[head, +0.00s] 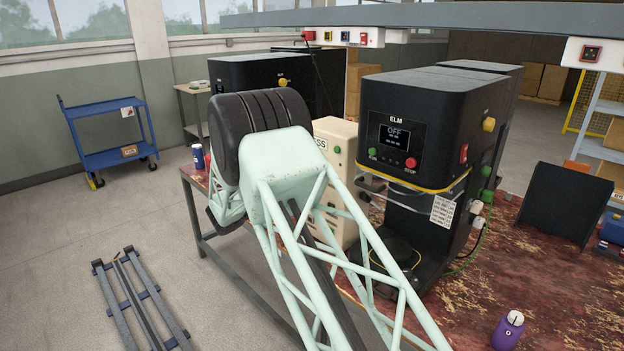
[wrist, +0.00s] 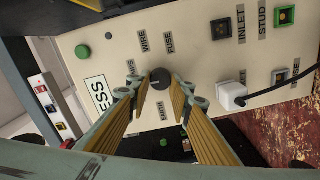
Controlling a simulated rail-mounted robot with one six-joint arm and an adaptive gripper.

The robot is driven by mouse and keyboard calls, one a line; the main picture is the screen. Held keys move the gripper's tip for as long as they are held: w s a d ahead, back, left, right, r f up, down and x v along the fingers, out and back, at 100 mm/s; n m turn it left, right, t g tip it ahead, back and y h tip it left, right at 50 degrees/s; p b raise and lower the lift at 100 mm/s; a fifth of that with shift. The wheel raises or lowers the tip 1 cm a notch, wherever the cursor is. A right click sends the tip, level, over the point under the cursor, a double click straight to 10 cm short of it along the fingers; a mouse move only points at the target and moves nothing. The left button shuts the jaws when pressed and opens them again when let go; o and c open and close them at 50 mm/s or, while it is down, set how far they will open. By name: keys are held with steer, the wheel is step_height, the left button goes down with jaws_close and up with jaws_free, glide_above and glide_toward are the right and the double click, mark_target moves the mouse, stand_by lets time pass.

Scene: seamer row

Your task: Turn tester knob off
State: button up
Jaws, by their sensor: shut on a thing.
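The tester is a cream box (head: 338,140), partly hidden behind my arm in the head view. Its panel (wrist: 195,65) fills much of the wrist view. A round dark knob (wrist: 160,77) sits on it among labels including WIRE, FUSE and EARTH. A pale mark shows on the knob, but I cannot tell clearly which label it points to. My gripper (wrist: 161,91) has its two yellow-ribbed fingers at either side of the knob, shut on it at the tips. In the head view my gripper is hidden behind my arm.
A white plug with a dark cable (wrist: 231,95) sticks out of the panel, right of the knob. A green button (wrist: 82,51) is at the left. The black ELM machine (head: 420,130) stands close to the tester. A purple bottle (head: 508,330) stands on the worn red bench.

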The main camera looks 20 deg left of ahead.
steer(key=n+p, duration=0.3)
steer(key=n, duration=0.5)
steer(key=n+p, duration=0.4)
steer(key=n, duration=0.4)
steer(key=n+p, duration=0.4)
steer(key=n, duration=0.5)
steer(key=shift+s+d+f, duration=0.15)
steer(key=shift+d+f, duration=0.1)
steer(key=shift+f, duration=0.1)
stand_by(0.4)
steer(key=o, duration=0.8)
steer(key=shift+o, duration=0.2)
steer(key=shift+s+a, duration=0.1)
steer(key=shift+s, duration=0.05)
steer(key=v, duration=1.1)
steer(key=shift+s, duration=0.3)
